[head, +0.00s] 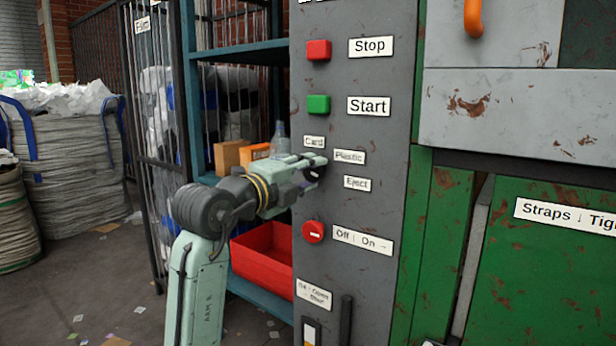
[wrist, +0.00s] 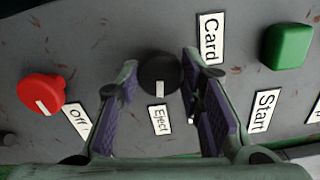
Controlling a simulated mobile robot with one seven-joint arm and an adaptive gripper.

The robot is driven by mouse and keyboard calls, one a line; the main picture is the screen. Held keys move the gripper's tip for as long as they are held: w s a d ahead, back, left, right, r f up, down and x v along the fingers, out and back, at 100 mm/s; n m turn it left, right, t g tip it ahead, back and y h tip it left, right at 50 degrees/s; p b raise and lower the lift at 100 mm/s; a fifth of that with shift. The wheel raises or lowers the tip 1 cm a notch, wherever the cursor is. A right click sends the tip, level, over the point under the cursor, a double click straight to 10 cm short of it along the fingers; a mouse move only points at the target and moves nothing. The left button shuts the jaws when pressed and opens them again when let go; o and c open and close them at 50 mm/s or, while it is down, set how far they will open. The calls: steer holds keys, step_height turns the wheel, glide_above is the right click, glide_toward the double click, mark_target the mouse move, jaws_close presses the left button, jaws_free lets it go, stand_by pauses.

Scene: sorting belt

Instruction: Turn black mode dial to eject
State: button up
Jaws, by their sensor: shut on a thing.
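The black mode dial (wrist: 158,70) is a round knob on the grey control panel. In the wrist view it sits between the two finger pads of my gripper (wrist: 162,76), which is shut on it. The dial's white mark points at the Eject label (wrist: 160,118). The Card label (wrist: 210,38) is to the right, and the Plastic label is not visible there. In the head view my gripper (head: 314,168) reaches the panel from the left and mostly hides the dial. The Card (head: 314,142), Plastic (head: 349,157) and Eject (head: 357,183) labels show around it.
On the panel, a red Stop button (head: 318,50) and green Start button (head: 319,104) are above, and a red Off/On switch (head: 313,232) is below. A red bin (head: 262,262) and cardboard boxes (head: 230,154) sit on the shelf at the left, behind my arm.

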stand_by(0.3)
steer(key=o, duration=1.2)
steer(key=shift+c, duration=0.2)
steer(key=v, duration=1.2)
